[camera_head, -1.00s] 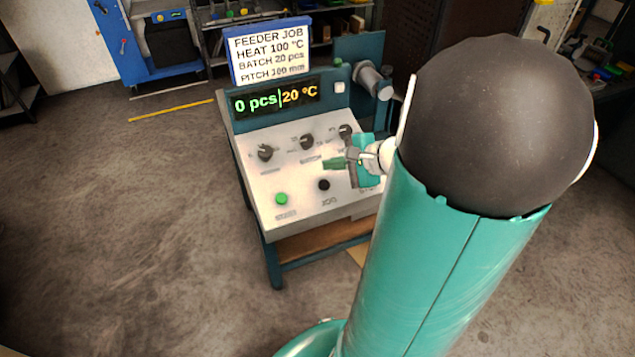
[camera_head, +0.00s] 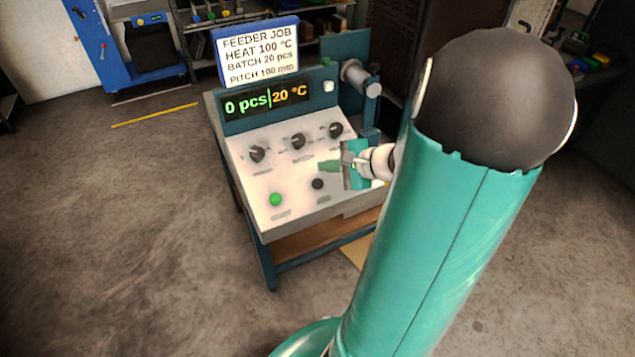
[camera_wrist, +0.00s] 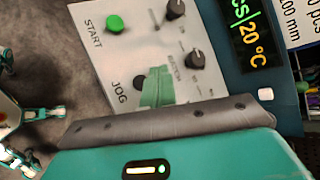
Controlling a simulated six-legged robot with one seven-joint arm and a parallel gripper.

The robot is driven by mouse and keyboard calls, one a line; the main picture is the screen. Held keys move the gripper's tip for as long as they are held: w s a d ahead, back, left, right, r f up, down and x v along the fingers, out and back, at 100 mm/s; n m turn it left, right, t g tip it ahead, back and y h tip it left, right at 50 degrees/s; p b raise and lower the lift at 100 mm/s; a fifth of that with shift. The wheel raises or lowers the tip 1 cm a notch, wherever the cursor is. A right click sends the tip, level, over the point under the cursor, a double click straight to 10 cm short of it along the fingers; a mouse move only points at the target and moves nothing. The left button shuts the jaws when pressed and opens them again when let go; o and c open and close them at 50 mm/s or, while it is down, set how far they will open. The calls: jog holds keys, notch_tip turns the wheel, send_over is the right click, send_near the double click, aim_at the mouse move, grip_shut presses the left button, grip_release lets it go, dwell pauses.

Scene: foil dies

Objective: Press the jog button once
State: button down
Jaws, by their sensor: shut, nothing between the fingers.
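The jog button (camera_head: 318,184) is a small black round button on the white sloped panel (camera_head: 245,185) of the feeder machine. In the wrist view the black jog button (camera_wrist: 139,81) shows beside the JOG label, partly covered by my green fingers. My gripper (camera_head: 328,166) is shut and empty. In the head view its fingertips appear just above and right of the jog button. In the wrist view my gripper (camera_wrist: 157,85) points at the panel right next to the button. I cannot tell the gap between fingertips and panel.
A green start button (camera_head: 275,199) sits left of the jog button. Three black knobs (camera_head: 298,141) line the panel above. The display (camera_head: 265,99) reads 0 pcs and 20 °C. A job sign (camera_head: 258,52) stands behind it. A roller (camera_head: 360,77) is at the back right.

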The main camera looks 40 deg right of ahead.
aim_at(314, 181)
jog(key=shift+w+d+f, duration=0.1)
jog(key=shift+w+f, duration=0.2)
jog(key=shift+f, duration=0.6)
jog(key=shift+w+d+f, duration=0.1)
jog(key=shift+w+f, duration=0.2)
jog(key=shift+f, duration=0.65)
jog(key=shift+w+d+f, duration=0.1)
jog(key=shift+w+f, duration=0.2)
jog(key=shift+f, duration=0.6)
jog(key=shift+a+f, duration=0.1)
jog(key=shift+w+f, duration=0.1)
jog(key=shift+f, duration=0.2)
jog(key=shift+w+f, duration=0.15)
jog(key=shift+f, duration=0.35)
dwell(0.5)
jog(key=shift+r, duration=0.1)
jog(key=shift+s+r, duration=0.3)
jog(key=shift+r, duration=0.5)
jog(key=shift+s+a+r, duration=0.1)
jog(key=shift+s+r, duration=0.15)
jog(key=shift+r, duration=0.55)
jog(key=shift+s+a+r, duration=0.1)
jog(key=shift+s+r, duration=0.1)
jog(key=shift+r, duration=0.6)
jog(key=shift+s+r, duration=0.25)
jog(key=shift+r, duration=0.55)
